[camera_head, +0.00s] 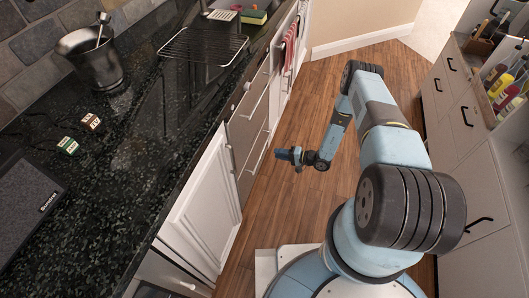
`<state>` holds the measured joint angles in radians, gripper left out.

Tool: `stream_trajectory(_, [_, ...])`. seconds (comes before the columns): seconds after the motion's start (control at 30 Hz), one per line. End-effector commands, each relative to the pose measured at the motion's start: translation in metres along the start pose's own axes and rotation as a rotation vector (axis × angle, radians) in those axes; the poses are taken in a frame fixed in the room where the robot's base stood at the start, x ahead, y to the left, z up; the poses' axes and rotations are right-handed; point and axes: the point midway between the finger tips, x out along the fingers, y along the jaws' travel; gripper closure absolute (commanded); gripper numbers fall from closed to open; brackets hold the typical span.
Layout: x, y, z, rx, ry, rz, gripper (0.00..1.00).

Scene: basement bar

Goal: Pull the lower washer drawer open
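The washer (241,133) is a grey-fronted unit with two drawers, set in the cabinet row under the dark counter, left of centre. Its lower drawer (246,172) has a long pale bar handle (256,152) and looks shut. The upper drawer (244,122) has a similar bar and also looks shut. My gripper (281,154) is small in view, to the right of the lower drawer's handle, pointing left towards it. A gap of floor shows between them, and it appears to touch nothing. Its fingers are too small to tell open from shut.
A white cabinet door (203,205) stands nearer me, left of the washer. The counter (140,150) overhangs the fronts and bears a wire rack (203,46) and a metal bucket (92,62). Drawers (462,110) line the right.

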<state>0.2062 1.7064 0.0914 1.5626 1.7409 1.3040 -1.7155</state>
Motion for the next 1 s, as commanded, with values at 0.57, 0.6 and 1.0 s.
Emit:
stream_trajectory(0.57, [0.085, 0.000, 0.000, -0.001, -0.001, 0.001, 0.71])
stream_trajectory(0.6, [0.087, 0.000, 0.000, 0.000, -0.001, 0.001, 0.71])
stream_trajectory(1.0, [0.091, 0.000, 0.000, 0.000, -0.001, 0.001, 0.74])
